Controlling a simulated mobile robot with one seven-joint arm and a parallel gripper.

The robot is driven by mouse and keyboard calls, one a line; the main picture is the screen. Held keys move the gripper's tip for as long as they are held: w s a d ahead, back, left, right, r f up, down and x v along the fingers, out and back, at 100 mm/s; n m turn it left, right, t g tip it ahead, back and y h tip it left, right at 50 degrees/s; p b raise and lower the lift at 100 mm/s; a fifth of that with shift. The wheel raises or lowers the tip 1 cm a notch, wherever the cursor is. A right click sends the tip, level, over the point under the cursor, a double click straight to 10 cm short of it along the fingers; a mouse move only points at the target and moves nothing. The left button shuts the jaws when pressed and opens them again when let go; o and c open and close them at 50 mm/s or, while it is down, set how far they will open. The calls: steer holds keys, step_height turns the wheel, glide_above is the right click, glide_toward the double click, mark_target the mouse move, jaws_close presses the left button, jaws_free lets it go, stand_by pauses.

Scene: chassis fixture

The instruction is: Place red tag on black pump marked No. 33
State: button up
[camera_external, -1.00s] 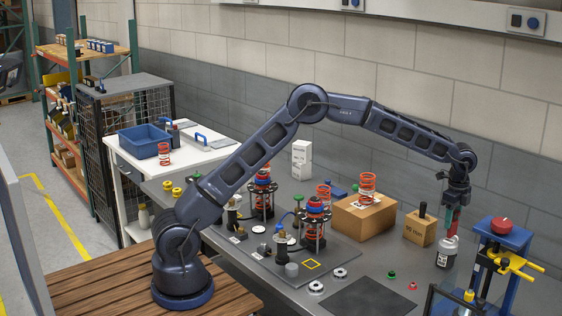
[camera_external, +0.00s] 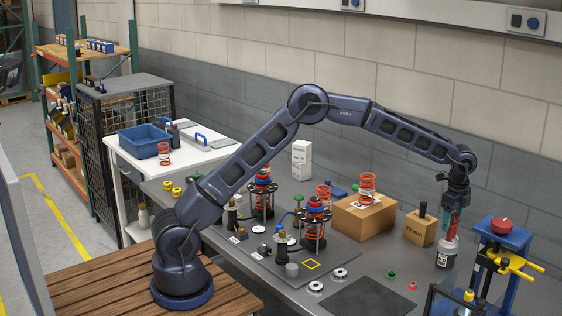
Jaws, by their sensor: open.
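Two small dark pump-like fittings stand on the grey plate, one in front (camera_external: 281,245) and one behind (camera_external: 232,216). White labels lie near them, but no number is readable, so I cannot tell which is No. 33.
Two red-spring assemblies (camera_external: 314,224) stand on the plate (camera_external: 345,252). A cardboard box (camera_external: 362,218) and a smaller one (camera_external: 419,229) stand behind. A blue press (camera_external: 503,238) with a red knob is at the right. A dark mat (camera_external: 370,298) lies bare in front.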

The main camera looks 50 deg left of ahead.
step_height(320, 180, up, 11)
steer(key=shift+f, duration=0.1)
steer(key=s+a+r+n+t, duration=0.1)
steer(key=s+a+r+n, duration=0.2)
steer(key=s+a+r, duration=0.5)
steer(key=s+a+r+n+t, duration=0.1)
steer(key=s+a+r+n, duration=0.3)
steer(key=a, duration=0.7)
steer(key=s+a+r+n, duration=0.1)
steer(key=s+a+r, duration=0.3)
steer(key=s+a, duration=0.45)
steer(key=s+a+f+n+t, duration=0.1)
steer(key=s+a+n, duration=0.4)
steer(key=s+a, duration=0.8)
steer(key=s+a+f+n, duration=0.2)
steer(key=s+a+f, duration=0.2)
steer(key=s, duration=0.3)
steer(key=s+a+f+n+t, duration=0.1)
steer(key=s+a+f+n, duration=0.2)
steer(key=s, duration=0.4)
steer(key=shift+s+a+f+t, duration=0.35)
steer(key=shift+a+f, duration=0.1)
steer(key=shift+f, duration=0.15)
